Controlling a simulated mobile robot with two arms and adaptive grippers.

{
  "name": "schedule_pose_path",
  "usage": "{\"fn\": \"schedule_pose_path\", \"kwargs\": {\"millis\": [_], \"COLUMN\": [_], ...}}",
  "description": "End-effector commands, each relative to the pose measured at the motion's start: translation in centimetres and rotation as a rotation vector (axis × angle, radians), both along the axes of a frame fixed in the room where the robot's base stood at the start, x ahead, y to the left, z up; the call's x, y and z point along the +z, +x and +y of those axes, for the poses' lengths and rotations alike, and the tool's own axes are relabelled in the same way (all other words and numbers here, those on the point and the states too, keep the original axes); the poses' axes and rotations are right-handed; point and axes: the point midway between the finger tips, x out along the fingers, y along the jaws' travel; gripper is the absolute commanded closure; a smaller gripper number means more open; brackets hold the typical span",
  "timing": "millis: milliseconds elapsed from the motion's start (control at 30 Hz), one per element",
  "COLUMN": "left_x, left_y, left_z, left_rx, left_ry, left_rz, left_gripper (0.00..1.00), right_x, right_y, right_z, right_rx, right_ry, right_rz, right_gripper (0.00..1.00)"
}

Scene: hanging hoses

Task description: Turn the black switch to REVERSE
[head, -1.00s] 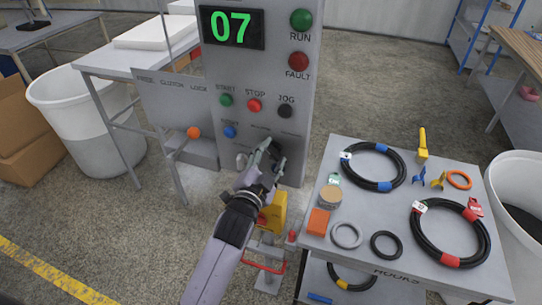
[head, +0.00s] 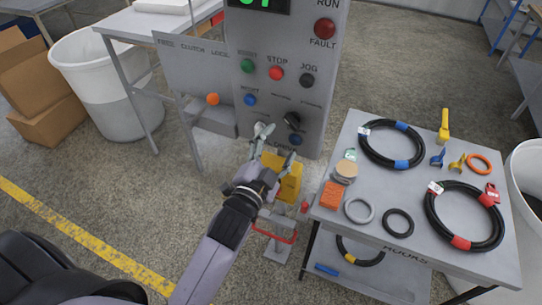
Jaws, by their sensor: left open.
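The grey control panel (head: 330,62) stands at the top middle. The black switch (head: 292,121) is a round knob low on it, with small labels around it too blurred to read, so I cannot tell its setting. A second black part (head: 295,139) shows just below it. My left gripper (head: 276,144) is open and empty, its fingers pointing up toward the panel, below and left of the knob. It appears apart from the knob. My right gripper is out of view.
A yellow box (head: 289,184) on a stand is behind my left gripper. A table (head: 408,228) with coiled hoses and small parts stands close on the right. A lever with an orange ball (head: 213,99) sticks out left of the panel. Several buttons sit above the switch.

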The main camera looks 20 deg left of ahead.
Motion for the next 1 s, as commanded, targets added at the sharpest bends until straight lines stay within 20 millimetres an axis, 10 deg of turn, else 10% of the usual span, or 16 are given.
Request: {"fn": "schedule_pose_path", "kwargs": {"millis": [300,867,1000], "left_x": [0.0,-0.1,-3.0], "left_y": [-3.9,-4.1,-3.8], "left_z": [0.1,0.1,-0.2], "left_rx": [0.001,0.0,-0.009], "left_ry": [0.0,-0.001,-0.016], "left_rz": [0.001,0.001,0.049], "left_gripper": [0.37,0.37,0.37], "right_x": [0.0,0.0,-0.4], "right_y": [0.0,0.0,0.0], "right_z": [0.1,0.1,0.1], "right_rx": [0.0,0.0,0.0], "right_ry": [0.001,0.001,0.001], "right_rz": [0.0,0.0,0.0], "right_gripper": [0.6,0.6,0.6]}}
